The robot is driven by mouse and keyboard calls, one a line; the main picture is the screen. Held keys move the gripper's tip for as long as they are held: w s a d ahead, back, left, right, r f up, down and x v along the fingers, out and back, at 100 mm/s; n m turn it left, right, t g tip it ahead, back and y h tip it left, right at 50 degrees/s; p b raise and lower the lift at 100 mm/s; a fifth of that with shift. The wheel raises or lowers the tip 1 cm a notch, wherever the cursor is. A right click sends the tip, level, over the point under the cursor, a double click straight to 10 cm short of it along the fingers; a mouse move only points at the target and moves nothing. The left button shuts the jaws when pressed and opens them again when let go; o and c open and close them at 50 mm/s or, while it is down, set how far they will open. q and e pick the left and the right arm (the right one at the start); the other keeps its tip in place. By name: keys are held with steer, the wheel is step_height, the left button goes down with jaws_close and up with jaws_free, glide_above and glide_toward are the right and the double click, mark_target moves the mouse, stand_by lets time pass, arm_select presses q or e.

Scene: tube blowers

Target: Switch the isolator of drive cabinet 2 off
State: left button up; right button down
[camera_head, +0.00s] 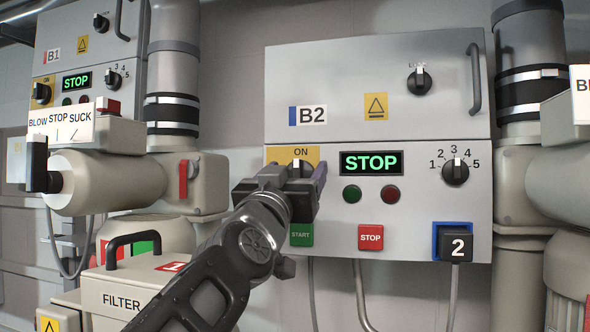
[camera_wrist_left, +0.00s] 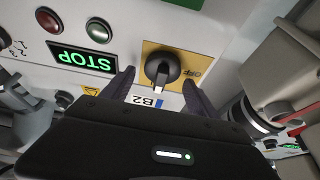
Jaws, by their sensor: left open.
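The isolator of drive cabinet 2 is a black rotary knob with a white pointer (camera_head: 296,166) on a yellow plate, on the lower front of the grey cabinet marked B2 (camera_head: 380,185). Its pointer is up towards ON. In the left wrist view the knob (camera_wrist_left: 162,68) shows whole, with OFF printed to one side. My left gripper (camera_head: 293,180) is open in front of the plate and hides the lower part of the knob in the head view. Its fingertips (camera_wrist_left: 158,80) lie on either side of the knob in the picture; contact cannot be told. My right gripper is not in view.
The green display (camera_head: 371,163) reads STOP. Below the isolator are a green START button (camera_head: 301,235) and a red STOP button (camera_head: 370,237). A numbered selector (camera_head: 455,171) is to the right. Cabinet B1 (camera_head: 75,60), pipes and a FILTER box (camera_head: 125,298) stand left.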

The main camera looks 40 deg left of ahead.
arm_select(q)
steer(key=shift+c, duration=0.4)
steer(key=c, duration=1.3)
steer(key=shift+o, duration=0.2)
